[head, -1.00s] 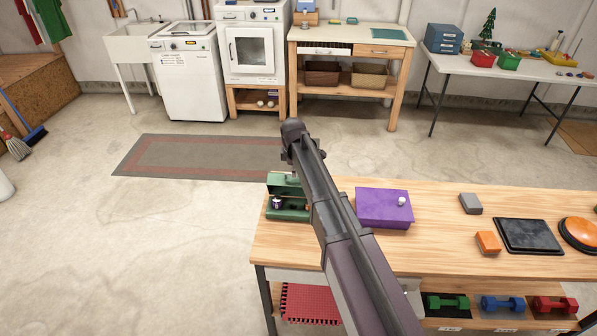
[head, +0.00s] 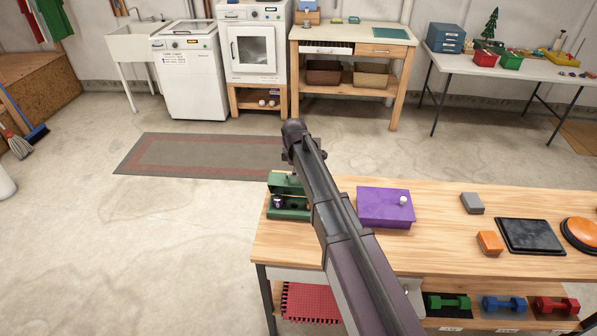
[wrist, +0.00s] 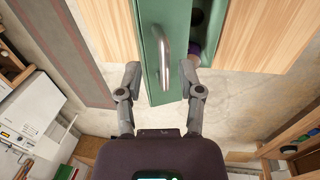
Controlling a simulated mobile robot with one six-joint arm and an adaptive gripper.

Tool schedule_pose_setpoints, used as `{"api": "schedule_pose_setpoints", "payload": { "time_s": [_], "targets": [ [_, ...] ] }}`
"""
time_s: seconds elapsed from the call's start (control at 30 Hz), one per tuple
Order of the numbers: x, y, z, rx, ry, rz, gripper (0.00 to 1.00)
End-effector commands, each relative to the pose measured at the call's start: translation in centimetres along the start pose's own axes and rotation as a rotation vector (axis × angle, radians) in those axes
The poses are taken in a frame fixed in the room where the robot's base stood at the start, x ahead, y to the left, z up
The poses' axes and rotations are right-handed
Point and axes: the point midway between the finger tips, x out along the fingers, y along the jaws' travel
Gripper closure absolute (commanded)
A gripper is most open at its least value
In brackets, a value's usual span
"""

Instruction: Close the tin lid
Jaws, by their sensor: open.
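The green tin (head: 287,213) stands at the left end of the wooden workbench, its lid (head: 284,189) raised and its inside showing. A small dark can (head: 278,202) sits in it. In the wrist view the green lid (wrist: 151,92) carries a shiny metal handle (wrist: 165,50). My gripper (wrist: 161,68) is open, with one finger on each side of the lid and handle. Nothing is clamped, and I cannot tell whether a finger touches the lid.
A purple box (head: 385,208) with a white knob stands just right of my arm. Further right are a grey block (head: 472,203), an orange block (head: 489,243) and a black pad (head: 530,236). Bare floor lies left of the workbench (head: 440,260).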

Motion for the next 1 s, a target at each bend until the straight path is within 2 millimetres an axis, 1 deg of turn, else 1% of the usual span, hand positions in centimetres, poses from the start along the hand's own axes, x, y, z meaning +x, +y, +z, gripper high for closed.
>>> {"api": "schedule_pose_setpoints", "payload": {
  "time_s": [0.03,0.07,0.1,0.17,0.2,0.67,1.0],
  "targets": [
    [0.0,0.0,0.0,0.0,-0.001,0.0,0.55],
    [0.0,0.0,0.0,0.0,-0.001,0.0,0.64],
    [0.0,0.0,0.0,0.0,-0.001,0.0,0.76],
    [-0.1,0.0,0.0,0.0,-0.001,0.0,0.93],
    [-0.1,0.0,0.1,0.0,-0.002,0.0,1.0],
    [-1.0,0.1,0.0,-0.001,-0.002,0.0,1.0],
    [-1.0,-1.2,2.0,0.088,-0.005,-0.009,1.0]
  ]
}}
